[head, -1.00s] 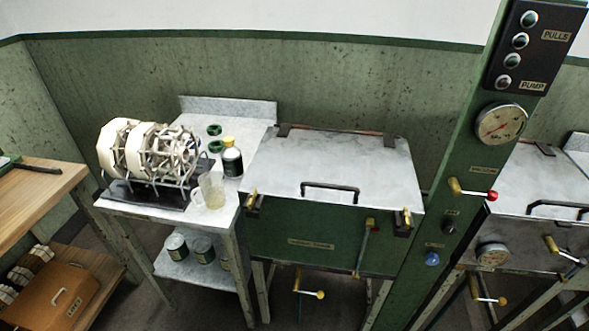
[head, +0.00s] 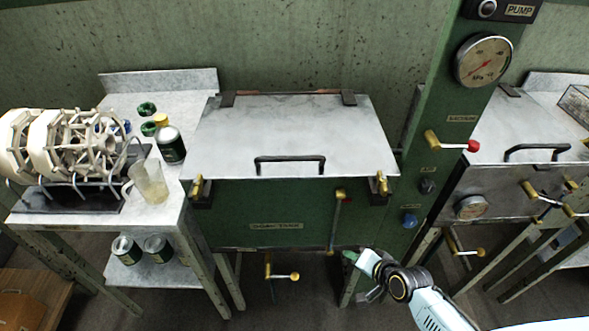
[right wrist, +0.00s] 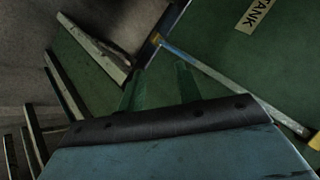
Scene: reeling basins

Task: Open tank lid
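The tank is a green box (head: 240,207) in the middle of the head view. Its grey metal lid (head: 320,120) lies flat and closed, with a black bar handle (head: 290,159) near the front edge and dark hinges at the back. Brass latches sit at the front left (head: 197,188) and front right (head: 382,184) corners. My right gripper (head: 358,272) is below and in front of the tank's lower right corner, apart from the handle. In the right wrist view its two green fingers (right wrist: 160,85) are spread with nothing between them. My left gripper is not in view.
A lever (head: 337,220) hangs on the tank front, and a brass valve (head: 281,275) is below. A green post (head: 440,150) with a gauge and knobs stands right of the tank. A side table (head: 180,90) with a reel machine, bottle and beaker stands left.

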